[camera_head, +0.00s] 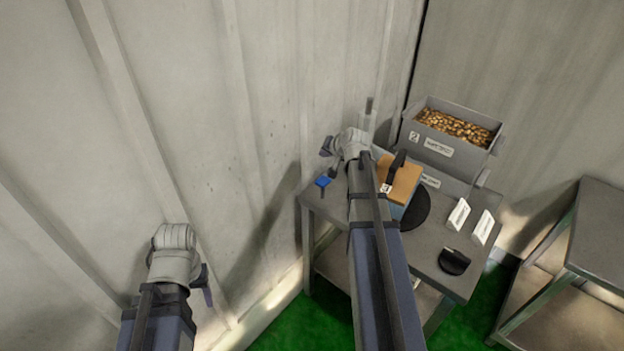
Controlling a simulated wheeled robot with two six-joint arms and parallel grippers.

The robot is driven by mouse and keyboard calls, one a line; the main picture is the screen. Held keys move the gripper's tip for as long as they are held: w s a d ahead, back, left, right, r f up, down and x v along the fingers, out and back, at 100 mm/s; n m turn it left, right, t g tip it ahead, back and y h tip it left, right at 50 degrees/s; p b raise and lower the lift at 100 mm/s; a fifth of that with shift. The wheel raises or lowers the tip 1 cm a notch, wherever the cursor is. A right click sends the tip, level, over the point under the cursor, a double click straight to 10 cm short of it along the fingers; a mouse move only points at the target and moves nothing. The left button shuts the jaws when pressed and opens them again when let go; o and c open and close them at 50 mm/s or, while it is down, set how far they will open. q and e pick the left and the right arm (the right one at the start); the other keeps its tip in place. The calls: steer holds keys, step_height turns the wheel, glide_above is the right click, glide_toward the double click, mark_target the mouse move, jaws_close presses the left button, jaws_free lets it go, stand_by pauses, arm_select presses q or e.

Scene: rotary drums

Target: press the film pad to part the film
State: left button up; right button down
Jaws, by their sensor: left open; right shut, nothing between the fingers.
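A small blue square pad (323,181) on a short dark stem stands at the left corner of the grey table (425,250); it may be the film pad. My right gripper (327,147) is shut and empty, above and behind the blue pad in the picture, apart from it. My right arm crosses in front of the table and hides part of it. A thin, pale upright piece (368,115) shows behind my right wrist; I cannot tell whether it is the film. My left gripper (205,286) is open and empty at the lower left, away from the table, partly hidden by its wrist.
A grey bin (454,168) of brown pieces stands at the table's back. A tan block (402,179), a black disc (416,209), white cards (458,216) and a black rounded object (454,262) are on the table. Another table (600,235) stands right. A ribbed wall (200,120) runs along the left.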

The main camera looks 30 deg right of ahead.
mark_target(322, 180)
steer(key=shift+f, duration=0.1)
step_height(322, 180, down, 9)
steer(key=b, duration=0.8)
steer(key=shift+b, duration=0.4)
stand_by(1.6)
steer(key=shift+f+b, duration=0.25)
steer(key=shift+b, duration=0.15)
steer(key=shift+f+b, duration=1.15)
steer(key=shift+b, duration=0.05)
stand_by(1.1)
steer(key=shift+r, duration=0.1)
steer(key=shift+r+p, duration=1.5)
steer(key=shift+p, duration=0.1)
step_height(322, 180, up, 5)
steer(key=p, duration=0.5)
